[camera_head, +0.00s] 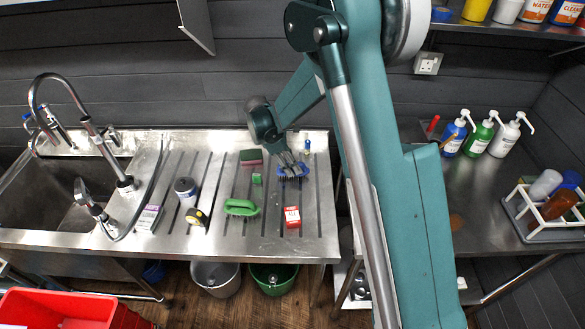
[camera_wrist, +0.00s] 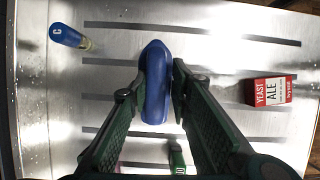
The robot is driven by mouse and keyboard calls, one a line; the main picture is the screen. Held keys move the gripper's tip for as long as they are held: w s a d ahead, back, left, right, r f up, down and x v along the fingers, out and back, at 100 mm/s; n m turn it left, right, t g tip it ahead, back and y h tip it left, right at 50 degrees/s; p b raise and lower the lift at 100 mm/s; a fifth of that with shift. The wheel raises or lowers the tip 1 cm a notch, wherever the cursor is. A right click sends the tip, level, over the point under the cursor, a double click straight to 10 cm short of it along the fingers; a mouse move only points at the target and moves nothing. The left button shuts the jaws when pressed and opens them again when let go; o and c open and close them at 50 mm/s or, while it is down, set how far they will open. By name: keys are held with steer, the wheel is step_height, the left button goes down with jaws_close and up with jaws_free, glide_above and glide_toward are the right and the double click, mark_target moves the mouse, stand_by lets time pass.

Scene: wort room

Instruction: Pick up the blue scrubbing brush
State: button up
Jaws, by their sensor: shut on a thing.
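The blue scrubbing brush (camera_head: 293,171) is on or just above the grooved steel drainboard, toward its right rear in the head view. In the wrist view the brush (camera_wrist: 155,82) shows as a smooth blue oval body between my two fingers. My gripper (camera_wrist: 158,95) is shut on it, with one finger against each side. In the head view my gripper (camera_head: 289,164) reaches down to the brush from behind. Dark bristles show faintly under the brush there. I cannot tell whether the bristles touch the drainboard.
A small blue-capped bottle (camera_head: 307,147) stands close behind the brush. A red and white yeast box (camera_head: 292,216) stands in front. The sink (camera_head: 40,200) is further left.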

steer(key=shift+r, duration=4.9)
jaws_close()
